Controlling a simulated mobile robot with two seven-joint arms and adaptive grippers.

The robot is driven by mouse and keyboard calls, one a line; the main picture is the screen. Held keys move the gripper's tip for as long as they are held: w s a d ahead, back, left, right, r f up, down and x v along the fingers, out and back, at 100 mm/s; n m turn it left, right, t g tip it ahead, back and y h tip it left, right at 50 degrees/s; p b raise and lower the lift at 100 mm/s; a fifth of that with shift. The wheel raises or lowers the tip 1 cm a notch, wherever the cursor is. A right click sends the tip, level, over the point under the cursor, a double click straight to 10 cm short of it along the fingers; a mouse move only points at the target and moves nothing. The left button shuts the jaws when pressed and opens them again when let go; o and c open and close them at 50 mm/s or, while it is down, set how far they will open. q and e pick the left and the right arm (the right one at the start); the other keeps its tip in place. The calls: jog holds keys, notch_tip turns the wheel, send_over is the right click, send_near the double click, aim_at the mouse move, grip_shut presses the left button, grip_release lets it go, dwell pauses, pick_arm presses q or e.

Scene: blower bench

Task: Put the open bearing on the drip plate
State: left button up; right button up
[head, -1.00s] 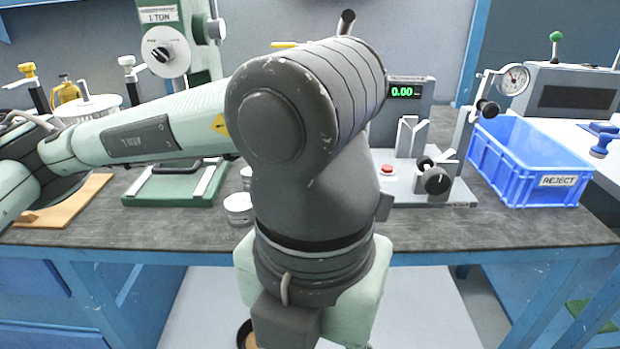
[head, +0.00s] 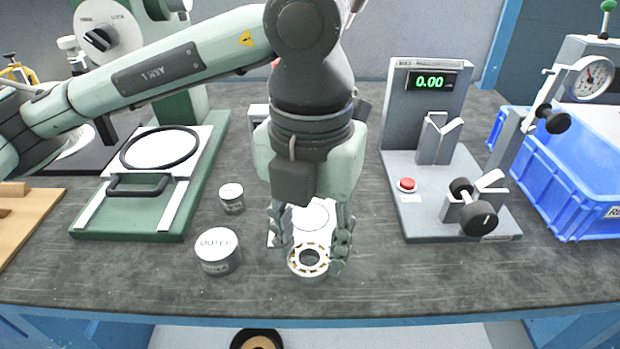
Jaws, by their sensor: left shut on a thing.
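The open bearing (head: 294,263) is a pale ring with a brass-coloured cage and a dark hole in the middle. My left gripper (head: 311,254) points down with its fingers on either side of the bearing and is shut on it. The bearing lies flat, near the bench's front edge; I cannot tell whether it touches the bench top. A white plate with a thin circle (head: 312,216), which may be the drip plate, lies just behind the bearing, partly hidden by my fingers. My right gripper is not in view.
Left of the gripper stand a tin marked OUTER (head: 218,252) and a smaller tin (head: 231,198). Farther left is a green press base (head: 150,222) with a black ring. To the right are a grey gauge stand (head: 420,222) and a blue crate (head: 572,190). The front right bench is clear.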

pick_arm(q)
send_over(311, 214)
jog(key=s, duration=0.3)
jog(key=shift+s+p, duration=0.15)
jog(key=shift+p, duration=0.2)
jog(key=w, duration=0.3)
jog(key=shift+w+a+f+p, duration=0.1)
jog(key=shift+w+f+p, duration=0.1)
jog(key=shift+f+p, duration=0.15)
jog(key=shift+f, duration=0.4)
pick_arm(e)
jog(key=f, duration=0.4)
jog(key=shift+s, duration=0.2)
pick_arm(q)
jog(key=shift+f, duration=0.1)
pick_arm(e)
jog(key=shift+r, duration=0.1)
pick_arm(q)
jog(key=o, duration=1.2)
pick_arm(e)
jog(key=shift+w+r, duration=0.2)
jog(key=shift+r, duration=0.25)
